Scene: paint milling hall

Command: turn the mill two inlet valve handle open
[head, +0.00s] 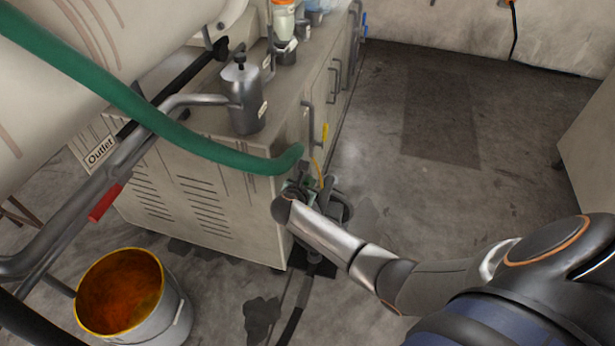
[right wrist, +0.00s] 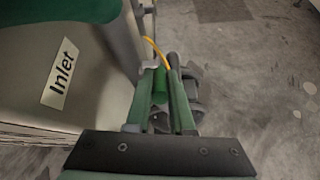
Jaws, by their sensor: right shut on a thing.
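My right gripper (right wrist: 162,78) reaches down beside the cabinet, its two fingers closed around a short green handle (right wrist: 160,88). I take this for the inlet valve handle. A white "Inlet" label (right wrist: 62,82) is on the pale surface to its left. In the head view my right wrist and forearm cover most of the valve and the gripper, near the cabinet's front corner where the green hose (head: 225,155) ends. How far the handle is turned cannot be seen. No mill number is readable. My left gripper is not in view.
The outlet pipe with a red handle (head: 105,203) and an "Outlet" label (head: 100,151) is at left. A bucket with orange paint (head: 135,305) stands below. The cabinet (head: 215,200) carries a metal canister (head: 243,100). A dark pump-like unit (head: 335,205) is behind my wrist. Floor at right is free.

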